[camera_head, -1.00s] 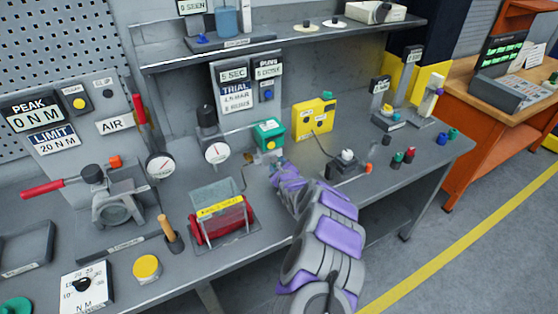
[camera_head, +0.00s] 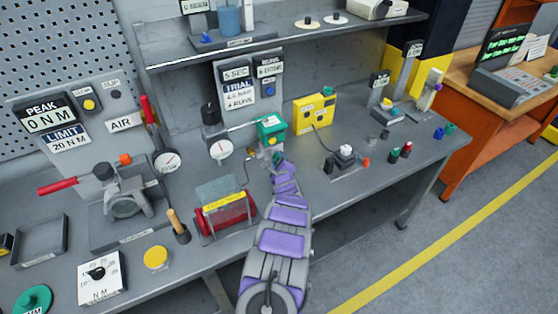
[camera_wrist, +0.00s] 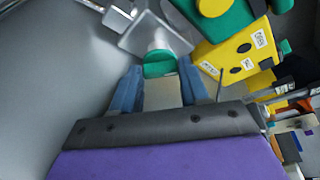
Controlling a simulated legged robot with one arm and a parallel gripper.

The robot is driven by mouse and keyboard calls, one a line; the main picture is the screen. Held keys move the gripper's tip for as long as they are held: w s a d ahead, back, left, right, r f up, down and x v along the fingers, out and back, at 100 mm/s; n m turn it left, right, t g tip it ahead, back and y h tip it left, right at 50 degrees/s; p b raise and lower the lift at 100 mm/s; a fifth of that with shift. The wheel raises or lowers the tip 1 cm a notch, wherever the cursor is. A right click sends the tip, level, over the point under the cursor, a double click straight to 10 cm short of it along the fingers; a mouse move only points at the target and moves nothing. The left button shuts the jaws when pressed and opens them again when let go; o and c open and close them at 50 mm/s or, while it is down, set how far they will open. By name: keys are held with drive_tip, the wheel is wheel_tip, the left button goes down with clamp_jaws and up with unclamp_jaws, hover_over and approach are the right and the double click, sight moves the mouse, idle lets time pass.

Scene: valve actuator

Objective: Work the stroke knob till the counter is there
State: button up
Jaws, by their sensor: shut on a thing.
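The green actuator box (camera_head: 271,127) with a yellow button stands on the bench behind my gripper. Below it is a small green knob (camera_head: 278,157), which I take to be the stroke knob. In the wrist view the green knob (camera_wrist: 159,64) sits at a grey metal bracket (camera_wrist: 155,38), between the blue fingertips of my gripper (camera_wrist: 160,78). My gripper is shut on it. My arm partly hides this spot in the head view. The grey panel behind carries small plates, including one at upper right (camera_head: 269,68) that may be the counter; its lettering is too small to read surely.
A yellow box (camera_head: 313,114) with a cable stands right of the actuator. A dial gauge (camera_head: 220,149) is close on its left. A red roller under a clear guard (camera_head: 225,212) is at front left. The shelf (camera_head: 280,42) overhangs behind.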

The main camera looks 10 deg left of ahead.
drive_tip(key=shift+s+a+f, duration=0.1)
drive_tip(key=shift+a+f, duration=0.05)
drive_tip(key=shift+a, duration=0.05)
drive_tip(key=o, duration=1.1)
drive_tip(key=shift+c, duration=0.2)
drive_tip(key=shift+d+m+b, duration=0.1)
drive_tip(key=shift+m+b, duration=0.2)
drive_tip(key=shift+b, duration=0.2)
